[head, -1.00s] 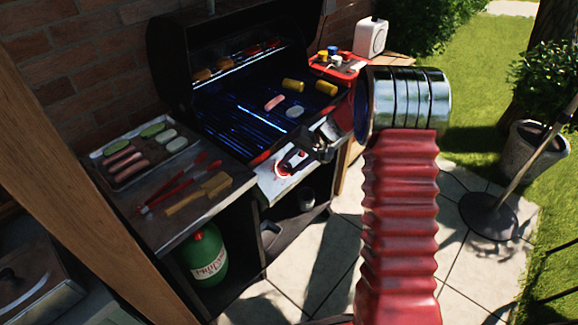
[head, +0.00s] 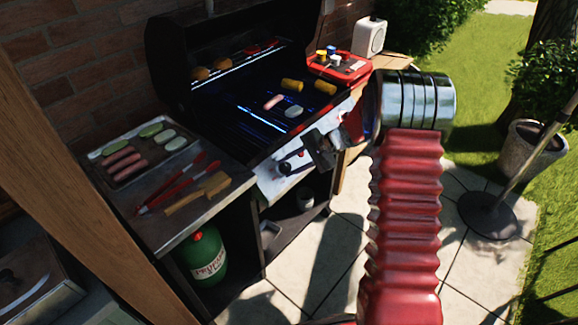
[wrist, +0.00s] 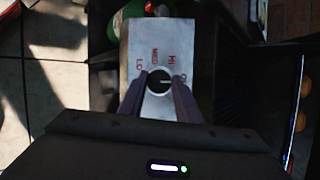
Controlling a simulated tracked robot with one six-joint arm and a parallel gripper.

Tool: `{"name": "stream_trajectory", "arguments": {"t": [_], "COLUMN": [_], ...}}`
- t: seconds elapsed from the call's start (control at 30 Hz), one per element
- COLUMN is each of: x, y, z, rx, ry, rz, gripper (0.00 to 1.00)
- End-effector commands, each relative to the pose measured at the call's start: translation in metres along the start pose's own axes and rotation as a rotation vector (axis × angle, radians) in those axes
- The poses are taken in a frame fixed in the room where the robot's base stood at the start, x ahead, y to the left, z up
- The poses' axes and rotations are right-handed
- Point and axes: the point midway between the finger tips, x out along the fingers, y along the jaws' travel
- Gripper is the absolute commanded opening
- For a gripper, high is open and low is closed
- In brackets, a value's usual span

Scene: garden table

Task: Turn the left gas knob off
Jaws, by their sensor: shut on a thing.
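The left gas knob (wrist: 159,80) is a round dark knob with a white pointer line, on the pale front panel (wrist: 143,38) of the grill. Red marks LO, MED and HI curve around it in the wrist view, and a partly hidden mark starting with O is at its right. The pointer line lies about level, towards that right-hand mark. My gripper (wrist: 159,88) is shut on the knob, one finger on each side.
The grill (head: 240,130) stands open with food on its grate. A side shelf at the left holds a food tray (head: 112,181), red tongs (head: 180,185) and a brush (head: 198,192). A green gas bottle (head: 205,256) stands below. Paving in front is clear.

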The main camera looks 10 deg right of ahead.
Motion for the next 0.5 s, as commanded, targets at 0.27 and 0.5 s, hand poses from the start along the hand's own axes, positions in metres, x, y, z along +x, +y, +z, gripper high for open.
{"name": "stream_trajectory", "arguments": {"t": [0.27,0.5], "x": [-0.0003,-0.0001], "y": [0.0076,0.0048], "z": [-0.003,-0.0017], "rx": [0.006,0.003], "ry": [0.005,0.003], "rz": [0.01,0.007], "gripper": [0.33,0.49]}}
